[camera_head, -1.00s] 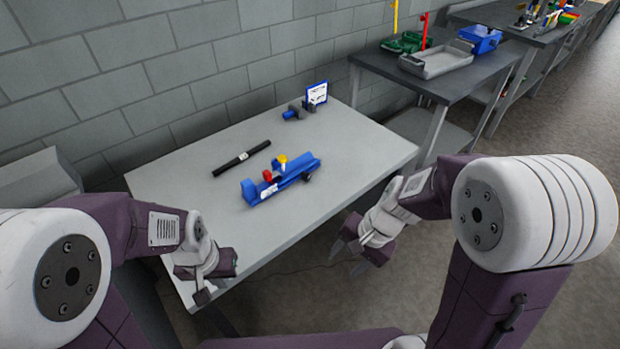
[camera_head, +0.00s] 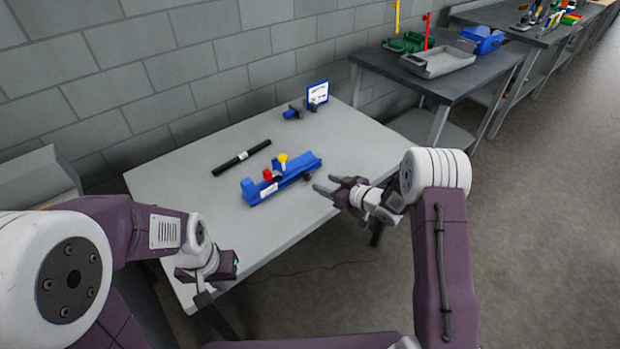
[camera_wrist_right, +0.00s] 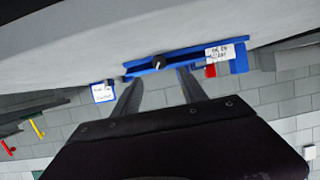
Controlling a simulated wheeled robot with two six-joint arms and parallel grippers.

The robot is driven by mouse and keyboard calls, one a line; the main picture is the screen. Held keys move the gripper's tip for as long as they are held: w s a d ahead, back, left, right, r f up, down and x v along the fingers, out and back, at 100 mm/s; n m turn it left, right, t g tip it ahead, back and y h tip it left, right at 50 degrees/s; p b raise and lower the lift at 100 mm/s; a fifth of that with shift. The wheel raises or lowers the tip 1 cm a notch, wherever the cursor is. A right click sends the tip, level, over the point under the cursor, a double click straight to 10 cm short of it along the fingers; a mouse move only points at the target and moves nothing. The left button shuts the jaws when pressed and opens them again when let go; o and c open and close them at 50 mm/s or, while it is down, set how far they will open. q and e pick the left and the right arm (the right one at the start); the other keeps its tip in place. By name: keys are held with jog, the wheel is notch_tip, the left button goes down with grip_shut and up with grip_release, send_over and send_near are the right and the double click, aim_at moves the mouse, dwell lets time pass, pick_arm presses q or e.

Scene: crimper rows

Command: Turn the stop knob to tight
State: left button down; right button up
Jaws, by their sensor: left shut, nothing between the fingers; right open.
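The blue crimper fixture (camera_head: 283,181) lies on the grey table (camera_head: 190,190), with a red part (camera_head: 267,175), a yellow part (camera_head: 282,158) and a white label on it. A dark round knob (camera_head: 307,177) sits on its near side towards the right end. In the right wrist view the knob (camera_wrist_right: 159,62) shows a light pointer mark; the label text is too small to read surely. My right gripper (camera_head: 323,185) is open and empty, just right of the knob, apart from it. My left gripper (camera_head: 215,285) is shut and empty at the table's front left edge.
A black rod (camera_head: 241,158) with a white band lies behind the fixture. A small blue device with a framed dial card (camera_head: 318,93) stands at the back. A second table (camera_head: 455,82) at right holds a grey tray. The table's front left area is clear.

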aim_at(309, 176)
jog(key=b+x, duration=0.1)
jog(key=x, duration=0.8)
grip_shut()
jog(key=shift+r+m+p, duration=0.2)
jog(key=shift+m+p, duration=0.1)
jog(key=shift+p, duration=0.45)
jog(key=shift+f+y, duration=0.1)
jog(key=shift+y, duration=0.2)
jog(key=shift+f, duration=0.1)
